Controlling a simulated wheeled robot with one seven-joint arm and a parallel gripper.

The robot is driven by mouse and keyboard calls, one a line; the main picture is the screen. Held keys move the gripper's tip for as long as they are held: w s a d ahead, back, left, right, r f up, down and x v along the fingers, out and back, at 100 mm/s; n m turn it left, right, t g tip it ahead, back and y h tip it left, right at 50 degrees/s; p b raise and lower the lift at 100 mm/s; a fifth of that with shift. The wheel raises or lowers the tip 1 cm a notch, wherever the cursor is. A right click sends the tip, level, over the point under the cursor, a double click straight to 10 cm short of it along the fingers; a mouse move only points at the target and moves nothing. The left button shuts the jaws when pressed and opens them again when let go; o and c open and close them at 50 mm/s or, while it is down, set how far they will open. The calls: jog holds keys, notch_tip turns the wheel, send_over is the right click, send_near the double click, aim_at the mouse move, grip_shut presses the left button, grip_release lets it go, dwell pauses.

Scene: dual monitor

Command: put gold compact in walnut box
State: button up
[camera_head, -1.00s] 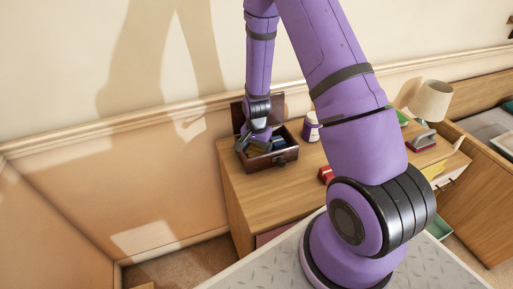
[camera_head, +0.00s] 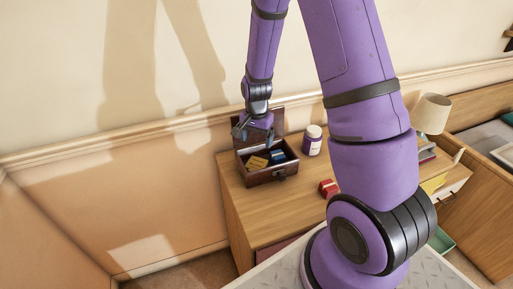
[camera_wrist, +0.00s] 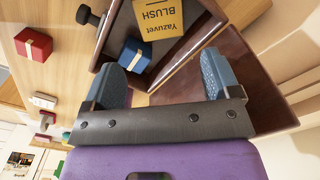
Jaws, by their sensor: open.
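The walnut box (camera_head: 283,173) stands open on the dresser, its lid raised at the back against the wall side. The gold compact (camera_head: 257,162) lies inside the box at the left; in the wrist view the gold compact (camera_wrist: 160,16) reads "Yazuvet BLUSH". A small blue box (camera_head: 277,156) also sits inside, and it shows in the wrist view (camera_wrist: 133,57). My gripper (camera_head: 254,133) is above the box, near the raised lid. In the wrist view its fingers (camera_wrist: 161,80) are apart with nothing held between them.
A white-capped purple jar (camera_head: 312,142) stands right of the box. A red box (camera_head: 328,188) lies farther forward on the dresser (camera_head: 262,215). A lamp (camera_head: 431,113) stands at the right. The dresser's front left is clear.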

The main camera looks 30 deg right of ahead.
jog(key=s+a+r+n+t, duration=0.1)
jog(key=s+r+n, duration=0.1)
jog(key=r, duration=0.5)
jog(key=s+a+r+n+t, duration=0.1)
jog(key=s+a+r, duration=0.15)
jog(key=r, duration=0.45)
jog(key=s+a+r+n, duration=0.1)
jog(key=s+r+n, duration=0.1)
jog(key=r, duration=0.5)
jog(key=s+a+r+n+t, duration=0.1)
jog(key=s+r+n, duration=0.2)
jog(key=s+r, duration=0.3)
jog(key=s+a+r+n+t, duration=0.1)
jog(key=s+r, duration=0.5)
jog(key=s, duration=0.6)
jog(key=shift+a+n+t, duration=0.15)
jog(key=shift+n+t, duration=0.45)
jog(key=shift+n, duration=0.5)
